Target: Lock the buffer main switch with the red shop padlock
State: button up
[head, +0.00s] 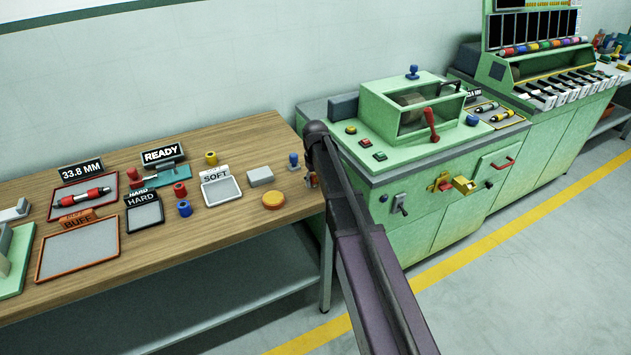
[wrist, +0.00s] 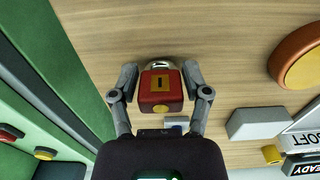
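The red padlock (wrist: 161,90) has a yellow front plate with a dark slot and a metal shackle at its top edge. In the wrist view it sits between the two fingers of my gripper (wrist: 161,82), which look closed in on its sides. In the head view my arm mostly hides the gripper, at the right end of the wooden bench. The green machine (head: 425,222) beside the bench carries a grey lever switch (head: 400,203), a red-and-yellow fitting (head: 440,184) and a yellow block (head: 463,185) on its front. I cannot tell which is the main switch.
The wooden bench (head: 245,141) holds an orange disc (head: 273,200), a grey block (head: 260,176), a blue-topped peg (head: 294,161), a SOFT tray (head: 221,190) and a BUFF tray (head: 78,250). The floor in front of the machine is clear, with a yellow line (head: 455,263).

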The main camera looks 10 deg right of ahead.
grip_shut()
jog(key=shift+r, duration=0.15)
jog(key=shift+r+p, duration=2.4)
jog(key=shift+p, duration=0.15)
jog(key=shift+a, duration=0.1)
